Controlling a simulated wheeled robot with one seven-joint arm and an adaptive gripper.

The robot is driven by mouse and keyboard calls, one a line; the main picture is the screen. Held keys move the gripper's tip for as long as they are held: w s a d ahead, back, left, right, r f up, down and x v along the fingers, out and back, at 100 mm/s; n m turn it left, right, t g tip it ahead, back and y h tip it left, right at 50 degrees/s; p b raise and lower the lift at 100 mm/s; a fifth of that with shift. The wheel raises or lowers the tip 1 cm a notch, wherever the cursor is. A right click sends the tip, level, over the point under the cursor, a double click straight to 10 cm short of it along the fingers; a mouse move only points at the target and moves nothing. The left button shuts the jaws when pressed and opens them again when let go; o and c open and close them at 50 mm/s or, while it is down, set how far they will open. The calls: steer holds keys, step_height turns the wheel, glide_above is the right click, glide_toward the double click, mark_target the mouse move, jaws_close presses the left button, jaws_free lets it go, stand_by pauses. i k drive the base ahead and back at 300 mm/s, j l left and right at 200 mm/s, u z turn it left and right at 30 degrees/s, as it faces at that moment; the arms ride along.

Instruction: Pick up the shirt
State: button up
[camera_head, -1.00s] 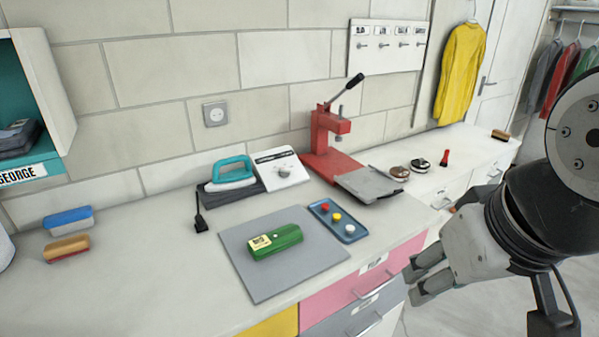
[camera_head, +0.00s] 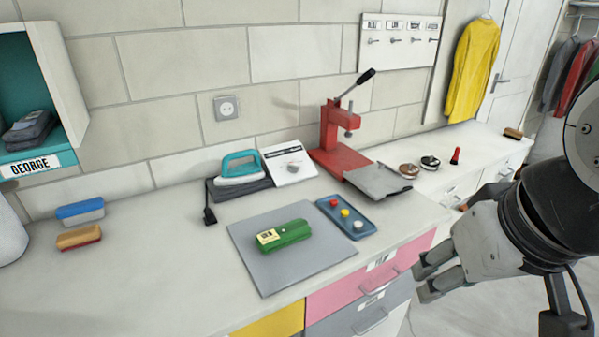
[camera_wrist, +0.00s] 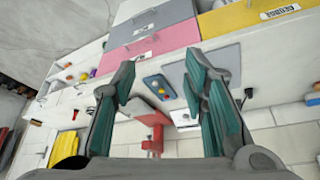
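A yellow shirt (camera_head: 473,70) hangs on a hanger on the wall at the upper right, beside a door. It also shows in the wrist view as a yellow patch (camera_wrist: 62,150) at the lower left. Dark folded clothing (camera_head: 30,129) lies in the wall cubby (camera_head: 75,90) labelled GEORGE. Red and other coloured garments (camera_head: 577,75) hang on a rack at the far right; the frames do not show which garment is meant. My gripper (camera_head: 424,275) is in front of the counter's right part, apart from every garment. Its fingers (camera_wrist: 160,85) are spread and empty.
The counter (camera_head: 130,290) carries a green labelled object (camera_head: 290,234) on a grey mat (camera_head: 275,272), a button tray (camera_head: 362,229), a teal iron (camera_head: 240,168), a red press (camera_head: 335,150) and brushes (camera_head: 80,210). Drawers (camera_head: 335,290) face front. The floor at right is clear.

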mark_target(288, 233)
steer(key=i+j+u, duration=0.2)
steer(key=i+u, duration=0.2)
steer(key=i+j+u, duration=0.15)
steer(key=i+u, duration=0.25)
steer(key=k, duration=0.1)
